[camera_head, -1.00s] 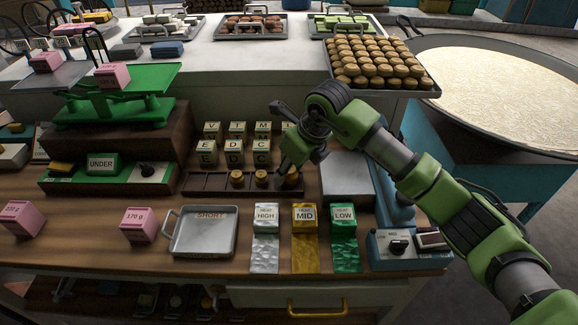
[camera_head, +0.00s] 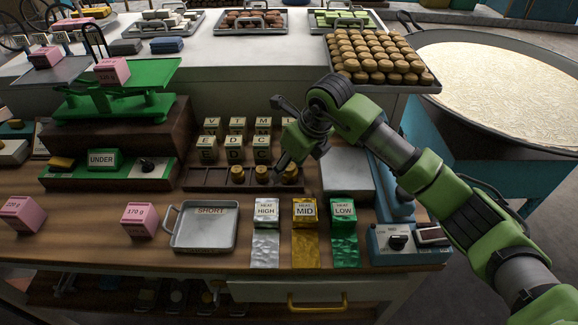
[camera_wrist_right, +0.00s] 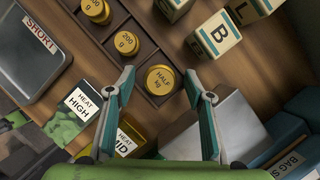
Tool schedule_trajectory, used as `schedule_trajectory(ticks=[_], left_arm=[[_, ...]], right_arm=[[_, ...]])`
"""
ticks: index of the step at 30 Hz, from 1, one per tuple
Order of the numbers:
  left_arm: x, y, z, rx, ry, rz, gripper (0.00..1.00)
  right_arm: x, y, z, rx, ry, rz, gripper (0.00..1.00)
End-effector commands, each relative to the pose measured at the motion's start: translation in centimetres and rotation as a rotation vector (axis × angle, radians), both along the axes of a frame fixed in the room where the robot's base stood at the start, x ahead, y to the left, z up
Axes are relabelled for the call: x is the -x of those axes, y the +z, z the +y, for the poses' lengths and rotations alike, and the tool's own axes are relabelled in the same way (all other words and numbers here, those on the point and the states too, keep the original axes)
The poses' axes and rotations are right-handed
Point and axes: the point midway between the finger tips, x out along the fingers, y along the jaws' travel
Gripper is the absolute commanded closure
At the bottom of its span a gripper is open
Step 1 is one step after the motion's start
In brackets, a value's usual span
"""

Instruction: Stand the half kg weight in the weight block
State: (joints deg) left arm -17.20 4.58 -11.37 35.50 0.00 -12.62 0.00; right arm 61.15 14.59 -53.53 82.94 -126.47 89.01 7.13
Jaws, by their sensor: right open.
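The half kg weight (camera_wrist_right: 160,79) is a brass-coloured disc with its "HALF kg" label facing up. It sits upright in the right-hand compartment of the dark weight block (camera_wrist_right: 142,48). In the head view the weight (camera_head: 291,173) shows at the right end of the block (camera_head: 208,180). My right gripper (camera_wrist_right: 159,76) is open, with one fingertip on each side of the weight in the wrist view and a gap to both. In the head view the right gripper (camera_head: 286,160) is just above the weight. My left gripper is out of view.
Two 200 g weights (camera_wrist_right: 126,43) (camera_wrist_right: 96,9) sit in other compartments. Lettered blocks (camera_head: 238,148) stand behind the weight block. Heat blocks (camera_head: 304,212) and a metal SHORT tray (camera_head: 180,241) are in front. A grey plate (camera_head: 345,180) lies to the right.

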Motion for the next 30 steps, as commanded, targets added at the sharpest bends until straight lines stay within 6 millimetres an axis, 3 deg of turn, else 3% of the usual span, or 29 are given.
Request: schedule_trajectory(ticks=[9, 15, 21, 30], left_arm=[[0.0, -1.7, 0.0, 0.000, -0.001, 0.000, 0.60], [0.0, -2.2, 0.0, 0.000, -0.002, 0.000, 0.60], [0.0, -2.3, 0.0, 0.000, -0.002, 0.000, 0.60], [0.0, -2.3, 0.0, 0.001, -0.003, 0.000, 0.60]], right_arm=[[1.6, 6.2, -1.9, -0.001, -0.001, -0.008, 0.52], [2.6, 9.2, -2.7, -0.001, -0.001, -0.005, 0.52], [3.0, 10.3, -3.1, 0.001, -0.001, -0.002, 0.52], [3.0, 10.4, -3.1, -0.001, 0.000, -0.002, 0.52]])
